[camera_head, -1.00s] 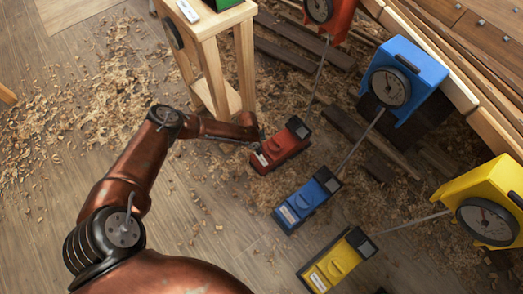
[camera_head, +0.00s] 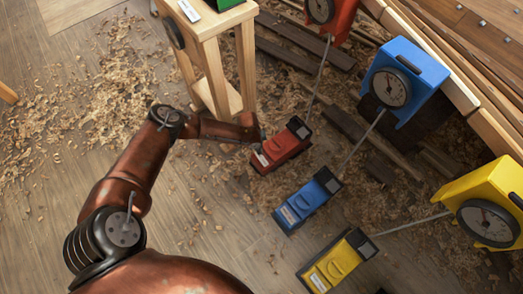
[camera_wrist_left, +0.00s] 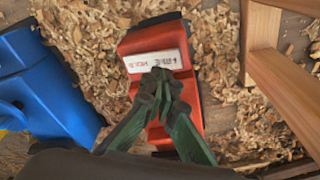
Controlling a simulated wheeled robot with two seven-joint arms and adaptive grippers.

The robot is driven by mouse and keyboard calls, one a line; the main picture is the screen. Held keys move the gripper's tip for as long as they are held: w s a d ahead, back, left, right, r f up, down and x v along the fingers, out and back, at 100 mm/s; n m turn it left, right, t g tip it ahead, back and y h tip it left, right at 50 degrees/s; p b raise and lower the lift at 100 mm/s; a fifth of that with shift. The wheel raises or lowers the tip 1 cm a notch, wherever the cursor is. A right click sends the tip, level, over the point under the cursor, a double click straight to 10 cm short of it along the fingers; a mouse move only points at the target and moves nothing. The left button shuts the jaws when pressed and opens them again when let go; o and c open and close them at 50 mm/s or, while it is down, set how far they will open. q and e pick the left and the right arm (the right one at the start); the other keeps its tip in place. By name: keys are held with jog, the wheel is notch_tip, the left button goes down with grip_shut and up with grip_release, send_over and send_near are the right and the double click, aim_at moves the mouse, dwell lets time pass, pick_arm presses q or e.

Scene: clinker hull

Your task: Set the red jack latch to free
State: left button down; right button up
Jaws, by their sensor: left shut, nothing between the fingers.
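The red jack's box (camera_head: 285,146) sits on the floor in the head view, just right of my left gripper. A rod runs from it up to the red dial housing (camera_head: 335,18). In the left wrist view the red box (camera_wrist_left: 150,40) fills the middle, with a white label (camera_wrist_left: 158,61) whose lettering I cannot read surely. My left gripper (camera_wrist_left: 162,76) is shut and empty, its fingertips over the label's lower edge. I cannot tell whether they touch it. In the head view its fingers are mostly hidden by the wrist. My right gripper is not in view.
A blue jack box (camera_head: 307,200) and a yellow jack box (camera_head: 338,262) stand below the red one, with blue (camera_head: 415,75) and yellow (camera_head: 480,195) dial housings to the right. A wooden stand (camera_head: 245,65) rises close above my left wrist. Shavings cover the floor.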

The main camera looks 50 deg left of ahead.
aim_at(260, 156)
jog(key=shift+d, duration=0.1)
pick_arm(q)
jog(key=shift+f+b, duration=0.7)
jog(key=shift+f, duration=0.6)
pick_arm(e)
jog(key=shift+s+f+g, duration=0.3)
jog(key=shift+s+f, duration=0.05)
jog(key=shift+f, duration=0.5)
pick_arm(q)
jog(key=shift+f, duration=0.7)
jog(key=shift+r+p, duration=2)
jog(key=shift+r, duration=1.6)
jog(key=shift+f, duration=0.1)
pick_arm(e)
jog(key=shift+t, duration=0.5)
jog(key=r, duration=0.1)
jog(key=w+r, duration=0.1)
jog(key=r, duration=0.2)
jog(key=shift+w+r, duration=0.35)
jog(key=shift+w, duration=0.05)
